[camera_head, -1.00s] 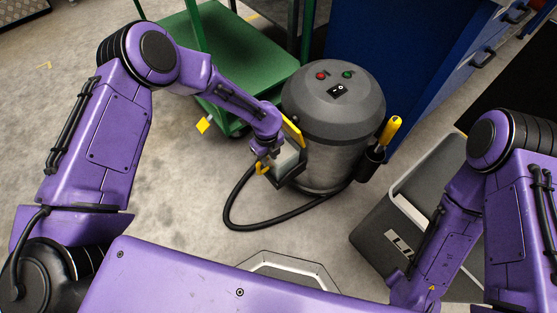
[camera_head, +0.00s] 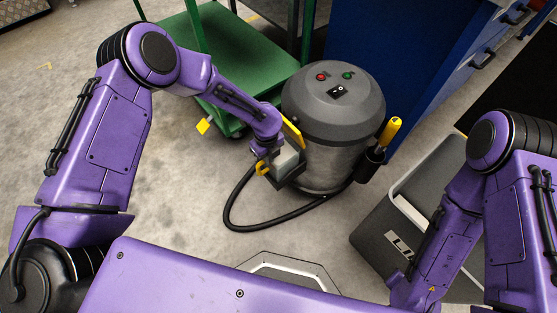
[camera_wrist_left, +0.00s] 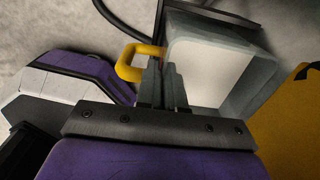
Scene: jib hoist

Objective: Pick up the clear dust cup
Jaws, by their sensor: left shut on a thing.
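The clear dust cup (camera_head: 287,160) is a greyish see-through box with a yellow loop handle (camera_head: 262,168). It is at the front left side of the grey drum vacuum (camera_head: 333,105), by a dark bracket. The left wrist view shows the cup's pale open inside (camera_wrist_left: 212,70) and its handle (camera_wrist_left: 128,64). My left gripper (camera_head: 268,157) is at the handle side of the cup. In the left wrist view its fingers (camera_wrist_left: 163,82) are closed on the handle beside the cup wall. Whether the cup still rests in the bracket is unclear. My right gripper is out of view.
A black hose (camera_head: 240,222) loops over the floor. A yellow-handled tool (camera_head: 391,131) sits in a holder on the vacuum's right. A green cart (camera_head: 240,65) stands behind left, a blue cabinet (camera_head: 390,50) behind right. A dark grey case (camera_head: 385,225) is at the right. The left floor is clear.

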